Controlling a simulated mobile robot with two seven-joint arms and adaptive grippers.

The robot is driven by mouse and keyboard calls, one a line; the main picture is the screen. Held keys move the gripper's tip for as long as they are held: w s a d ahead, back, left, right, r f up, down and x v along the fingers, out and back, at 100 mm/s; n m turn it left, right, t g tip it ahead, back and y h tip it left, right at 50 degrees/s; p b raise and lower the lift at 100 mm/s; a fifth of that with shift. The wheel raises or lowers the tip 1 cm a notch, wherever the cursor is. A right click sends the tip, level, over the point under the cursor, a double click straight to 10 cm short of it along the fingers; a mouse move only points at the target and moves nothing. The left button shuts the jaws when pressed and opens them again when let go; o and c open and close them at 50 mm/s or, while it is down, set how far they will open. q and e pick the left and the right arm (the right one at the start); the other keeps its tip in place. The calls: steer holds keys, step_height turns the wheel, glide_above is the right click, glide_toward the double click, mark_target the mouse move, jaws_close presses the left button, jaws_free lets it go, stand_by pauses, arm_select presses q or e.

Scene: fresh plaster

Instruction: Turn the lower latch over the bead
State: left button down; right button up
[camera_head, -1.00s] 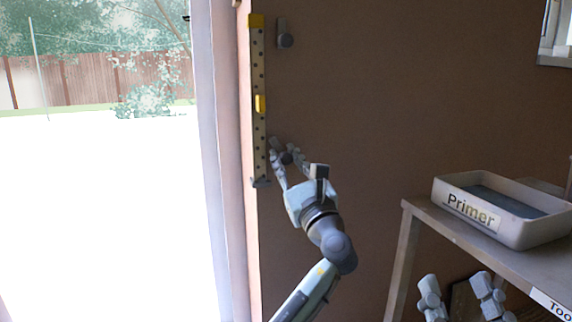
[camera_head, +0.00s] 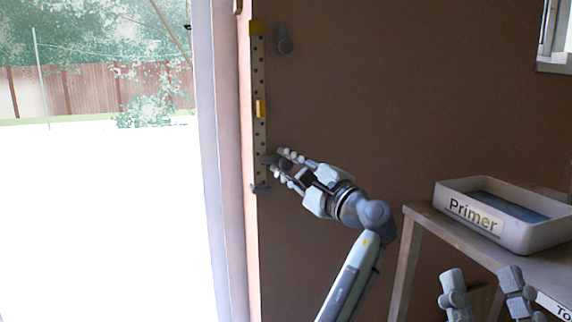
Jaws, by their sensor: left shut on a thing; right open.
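The perforated bead (camera_head: 258,75) stands upright along the wall's edge beside the doorway, with a yellow piece at its top and another at mid-height. The grey upper latch (camera_head: 286,38) stands upright just right of the bead, clear of it. The dark lower latch (camera_head: 270,160) lies about level, and its tip reaches left onto the bead's lower part. My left gripper (camera_head: 281,163) is shut on the lower latch and points left; its fingers hide part of the latch. My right gripper (camera_head: 484,289) is open and empty at the lower right, by the bench.
A small grey ledge (camera_head: 261,189) is at the bead's foot. A tray labelled Primer (camera_head: 470,220) stands on a bench (camera_head: 425,217) at the right. The open doorway is at the left.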

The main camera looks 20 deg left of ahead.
arm_select(q)
steer(key=shift+n, duration=0.5)
steer(key=shift+n+g, duration=0.3)
arm_select(e)
steer(key=shift+w+a+f+g, duration=0.15)
steer(key=shift+w+f+g, duration=0.05)
steer(key=shift+g, duration=0.1)
steer(key=shift+f, duration=0.15)
arm_select(q)
steer(key=c, duration=1.3)
jaws_free()
steer(key=shift+d, duration=0.1)
steer(key=v, duration=1.1)
steer(key=shift+s+d+r, duration=0.15)
steer(key=shift+s+d, duration=0.15)
